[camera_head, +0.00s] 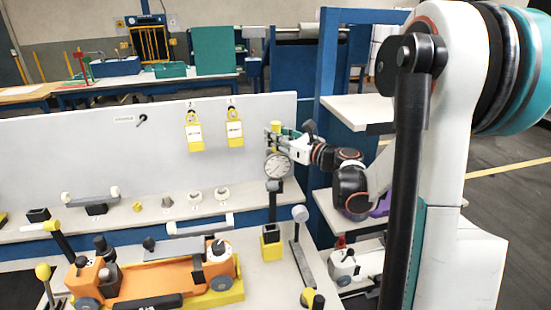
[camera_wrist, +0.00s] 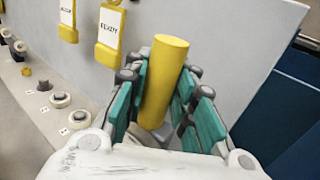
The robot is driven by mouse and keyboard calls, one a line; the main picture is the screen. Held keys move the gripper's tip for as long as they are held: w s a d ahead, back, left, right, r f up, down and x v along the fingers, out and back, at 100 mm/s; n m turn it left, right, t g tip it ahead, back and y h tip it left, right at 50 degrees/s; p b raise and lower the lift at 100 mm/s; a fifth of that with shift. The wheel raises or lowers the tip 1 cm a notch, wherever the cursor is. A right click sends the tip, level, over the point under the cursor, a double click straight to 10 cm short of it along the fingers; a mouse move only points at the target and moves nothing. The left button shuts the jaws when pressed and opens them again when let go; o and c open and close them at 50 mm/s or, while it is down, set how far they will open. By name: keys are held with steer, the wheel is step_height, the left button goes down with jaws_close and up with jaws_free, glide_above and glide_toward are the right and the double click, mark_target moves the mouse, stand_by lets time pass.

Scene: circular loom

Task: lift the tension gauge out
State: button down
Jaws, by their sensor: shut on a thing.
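The tension gauge (camera_head: 277,166) has a round white dial and a yellow cylindrical grip at its top. My gripper (camera_head: 278,138) is shut on that yellow grip. In the wrist view, the teal finger pads of my gripper (camera_wrist: 163,90) stand on both sides of the yellow grip of the gauge (camera_wrist: 164,75). The gauge hangs upright above a yellow and black holder (camera_head: 271,246) at the bench's right.
A pale back panel (camera_head: 70,150) with two yellow tags (camera_head: 194,132) stands behind the gauge. An orange machine (camera_head: 160,278) is at front left, and a grey-knobbed lever (camera_head: 300,214) right of the holder. A blue post (camera_head: 326,80) and shelves stand at right.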

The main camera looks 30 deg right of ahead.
steer(key=shift+r+p, duration=0.35)
steer(key=shift+r, duration=0.25)
step_height(320, 180, up, 6)
steer(key=p, duration=0.4)
steer(key=shift+f, duration=0.15)
steer(key=shift+w+d, duration=0.1)
